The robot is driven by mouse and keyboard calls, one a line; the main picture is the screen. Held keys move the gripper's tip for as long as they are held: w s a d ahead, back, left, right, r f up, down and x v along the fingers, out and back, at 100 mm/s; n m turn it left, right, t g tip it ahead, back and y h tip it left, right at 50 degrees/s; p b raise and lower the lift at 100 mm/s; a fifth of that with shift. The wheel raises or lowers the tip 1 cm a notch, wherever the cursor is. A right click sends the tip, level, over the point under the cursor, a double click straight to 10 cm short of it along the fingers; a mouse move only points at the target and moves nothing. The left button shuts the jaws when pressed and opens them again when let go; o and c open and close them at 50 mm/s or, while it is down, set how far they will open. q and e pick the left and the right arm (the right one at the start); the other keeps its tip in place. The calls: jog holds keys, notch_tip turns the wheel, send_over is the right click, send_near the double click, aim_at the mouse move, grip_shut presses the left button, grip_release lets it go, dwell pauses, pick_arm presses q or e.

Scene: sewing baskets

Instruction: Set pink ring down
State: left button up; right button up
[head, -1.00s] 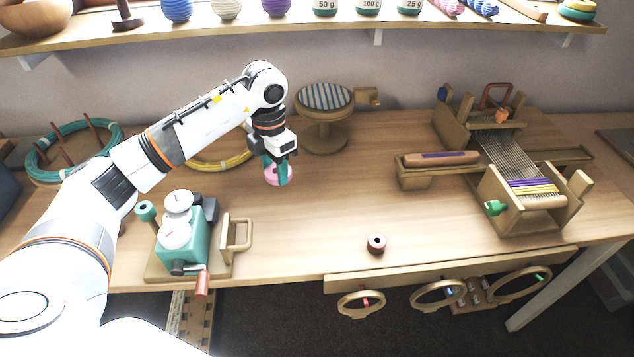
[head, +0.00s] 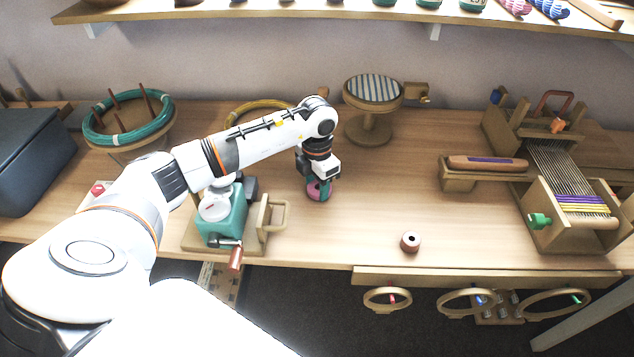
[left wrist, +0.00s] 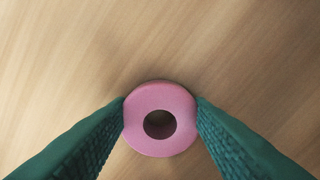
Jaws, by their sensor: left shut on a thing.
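The pink ring (left wrist: 160,92) is a thick disc with a round hole, held between the two green fingers of my left gripper (left wrist: 161,118) in the left wrist view. In the head view the pink ring (head: 318,190) shows partly behind the fingers of my left gripper (head: 319,188). It is low over the wooden table (head: 345,225), to the right of the teal winder. I cannot tell whether the ring touches the table. My right gripper is not in view.
The teal hand-cranked winder (head: 222,222) stands just left of my gripper. A round striped stand (head: 373,90) is behind, a small brown spool (head: 410,242) to the front right, and a loom (head: 570,190) at the right. Table between them is clear.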

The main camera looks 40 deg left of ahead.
pick_arm(q)
jog(key=shift+f, duration=0.1)
jog(key=o, duration=0.9)
jog(key=shift+o, duration=0.2)
jog(key=shift+r, duration=0.55)
notch_tip(320, 180, up, 11)
